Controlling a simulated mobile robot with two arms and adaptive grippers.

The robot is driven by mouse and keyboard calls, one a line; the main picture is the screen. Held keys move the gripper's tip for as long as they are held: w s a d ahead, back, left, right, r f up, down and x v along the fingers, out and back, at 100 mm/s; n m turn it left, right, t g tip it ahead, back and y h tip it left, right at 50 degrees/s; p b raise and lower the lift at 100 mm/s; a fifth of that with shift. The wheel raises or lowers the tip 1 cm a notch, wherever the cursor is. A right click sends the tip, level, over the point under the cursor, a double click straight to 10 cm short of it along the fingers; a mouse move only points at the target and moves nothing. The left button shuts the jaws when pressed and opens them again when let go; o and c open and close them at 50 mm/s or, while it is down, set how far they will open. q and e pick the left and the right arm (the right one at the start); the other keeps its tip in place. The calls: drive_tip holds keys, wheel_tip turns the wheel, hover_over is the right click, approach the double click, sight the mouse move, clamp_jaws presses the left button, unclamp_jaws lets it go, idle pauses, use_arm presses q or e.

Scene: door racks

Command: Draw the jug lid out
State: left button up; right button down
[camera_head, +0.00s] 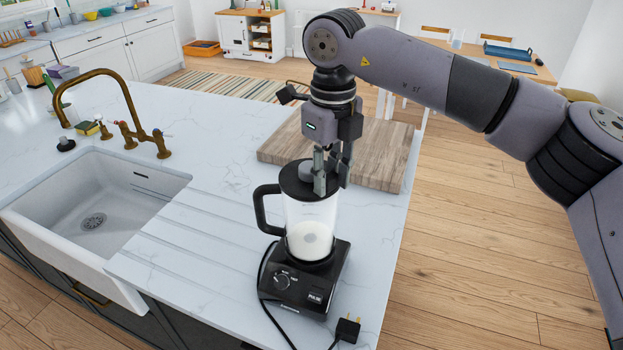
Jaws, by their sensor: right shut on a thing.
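The blender jug (311,216) is clear with a black handle on its left and white contents at the bottom. It stands upright on its black base (304,284) near the counter's right edge. The black jug lid (291,186) sits at the top of the jug, with a grey knob at its middle. My left gripper is not in view.
A wooden board (385,155) lies just behind the jug. A white sink (95,205) with a brass tap (110,110) is at the left. A cable and plug (346,330) lie in front of the base. The marble counter between sink and blender is clear.

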drive_tip(key=shift+r+p, duration=1.4)
drive_tip(key=shift+r, duration=0.95)
drive_tip(key=shift+f, duration=0.1)
